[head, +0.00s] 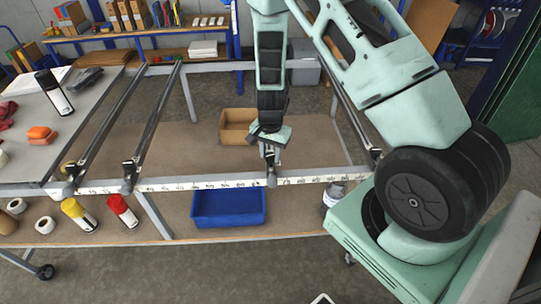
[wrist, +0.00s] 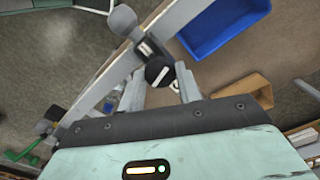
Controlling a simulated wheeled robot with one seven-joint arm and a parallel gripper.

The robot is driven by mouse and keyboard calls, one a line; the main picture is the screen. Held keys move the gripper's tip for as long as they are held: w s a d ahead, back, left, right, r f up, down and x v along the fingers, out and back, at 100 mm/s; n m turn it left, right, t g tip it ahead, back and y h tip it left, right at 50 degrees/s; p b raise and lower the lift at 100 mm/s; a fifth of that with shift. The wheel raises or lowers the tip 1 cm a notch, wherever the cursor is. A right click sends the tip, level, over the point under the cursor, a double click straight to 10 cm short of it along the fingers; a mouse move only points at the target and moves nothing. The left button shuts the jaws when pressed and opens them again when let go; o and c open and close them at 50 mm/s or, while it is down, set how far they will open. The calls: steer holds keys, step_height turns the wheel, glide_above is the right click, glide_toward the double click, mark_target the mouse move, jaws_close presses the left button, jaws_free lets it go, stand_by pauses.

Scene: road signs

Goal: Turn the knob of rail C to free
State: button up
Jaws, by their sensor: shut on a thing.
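A dark round knob (wrist: 155,70) with a white pointer line sits by the scale bar in the wrist view; the line runs diagonally. My gripper (wrist: 160,78) has one finger on each side of the knob and is shut on it. A small label (wrist: 145,47) beside the knob is too small to read. In the head view my gripper (head: 270,156) points down at the third rail position from the left, behind the white scale bar (head: 215,184). The knob is too small to make out there, and my arm covers most of that rail. No rail letter is legible.
Two other rails (head: 157,110) run back at the left, and another (head: 352,115) lies right, partly behind my arm. A blue bin (head: 228,207) and a cardboard box (head: 238,128) stand on the lower shelf. Yellow (head: 78,212) and red (head: 122,210) cans stand front left.

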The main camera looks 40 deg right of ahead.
mark_target(270, 156)
steer(key=n+b, duration=0.2)
steer(key=n, duration=0.1)
steer(key=shift+f+n, duration=0.15)
steer(key=shift+n, duration=0.25)
steer(key=n+b, duration=0.2)
steer(key=n, duration=0.1)
steer(key=shift+n, duration=0.3)
steer(key=n+b, duration=0.1)
steer(key=n, duration=0.2)
steer(key=shift+n, duration=0.3)
steer(key=shift+n+b, duration=0.65)
steer(key=shift+n, duration=1.05)
steer(key=o, duration=1)
step_height(270, 156, up, 18)
steer(key=b, duration=0.3)
steer(key=shift+f, duration=0.15)
